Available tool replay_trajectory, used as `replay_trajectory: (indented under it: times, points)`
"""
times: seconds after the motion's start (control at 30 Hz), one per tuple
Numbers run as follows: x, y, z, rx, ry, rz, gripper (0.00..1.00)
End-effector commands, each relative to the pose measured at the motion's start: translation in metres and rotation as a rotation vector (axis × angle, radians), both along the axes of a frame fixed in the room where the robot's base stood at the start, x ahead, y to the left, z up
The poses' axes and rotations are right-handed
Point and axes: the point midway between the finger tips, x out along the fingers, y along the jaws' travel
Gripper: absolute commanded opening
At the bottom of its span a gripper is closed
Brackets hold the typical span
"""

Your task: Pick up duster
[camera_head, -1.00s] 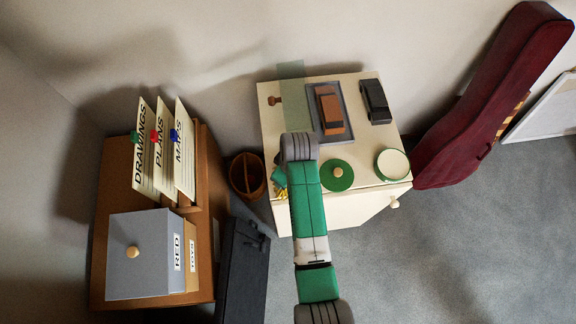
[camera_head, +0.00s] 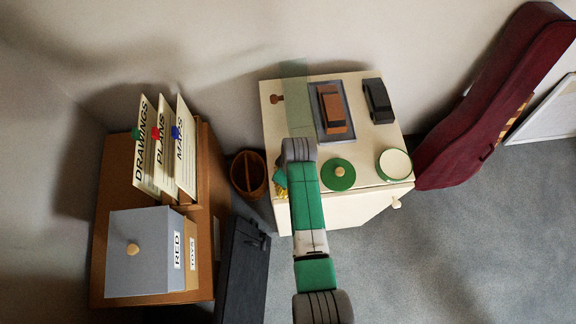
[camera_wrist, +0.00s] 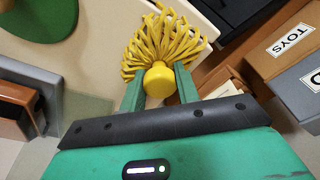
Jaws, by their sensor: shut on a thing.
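The duster is a bunch of yellow strands with a round yellow knob. In the wrist view the duster (camera_wrist: 163,42) sits between the two green fingers of my gripper (camera_wrist: 160,84), which are shut on its knob. The strands fan out beyond the fingertips, over the edge of the cream cabinet top. In the head view only a small part of the duster (camera_head: 281,191) shows, at the cabinet's left edge beside my arm. My arm hides the rest. I cannot tell whether the strands touch the top.
The cream cabinet (camera_head: 360,182) also carries a green lid (camera_head: 338,181), a round green-rimmed container (camera_head: 394,165), a brown block on a grey tray (camera_head: 333,112) and a black block (camera_head: 378,101). A brown basket (camera_head: 248,174) stands left. A wooden unit (camera_head: 205,230) stands farther left.

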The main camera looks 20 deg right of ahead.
Motion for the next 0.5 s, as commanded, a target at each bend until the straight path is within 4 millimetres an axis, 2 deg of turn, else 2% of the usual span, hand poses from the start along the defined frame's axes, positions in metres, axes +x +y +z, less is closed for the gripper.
replay_trajectory:
  times: [0.27,0.5]
  points:
    - [0.0,0.0,0.004,0.0,-0.001,0.0,0.08]
    - [0.0,0.0,0.031,-0.001,-0.003,0.0,0.08]
